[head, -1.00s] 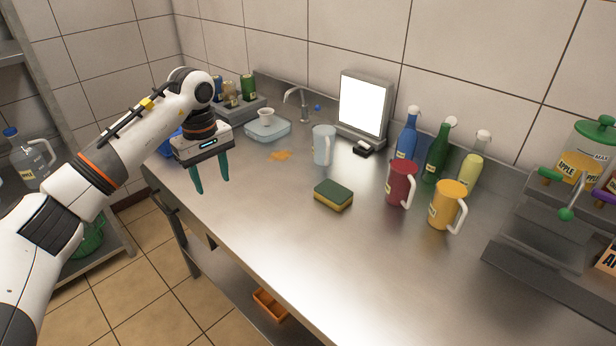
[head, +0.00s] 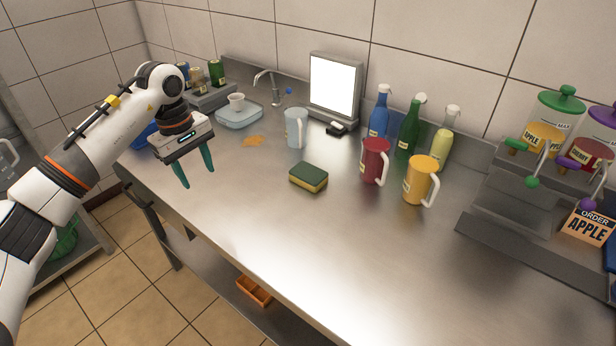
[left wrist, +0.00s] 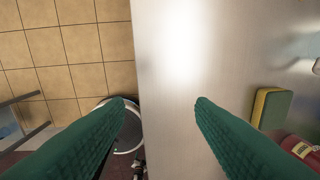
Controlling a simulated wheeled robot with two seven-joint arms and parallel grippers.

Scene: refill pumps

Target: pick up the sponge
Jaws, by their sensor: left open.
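The sponge (head: 308,177), dark green on top and yellow below, lies flat on the steel counter (head: 250,215). It also shows at the right of the left wrist view (left wrist: 271,108), beyond the right-hand finger. My left gripper (head: 196,180) is open and empty, with its green fingers pointing down. It is over the counter's front left part, to the left of the sponge and apart from it. In the left wrist view the fingers (left wrist: 160,100) are spread above the counter's edge. My right gripper is not in view.
A light blue mug (head: 296,128) stands behind the sponge. A red mug (head: 374,160) and a yellow mug (head: 419,180) stand to its right, with several bottles behind. The counter in front of the sponge is clear.

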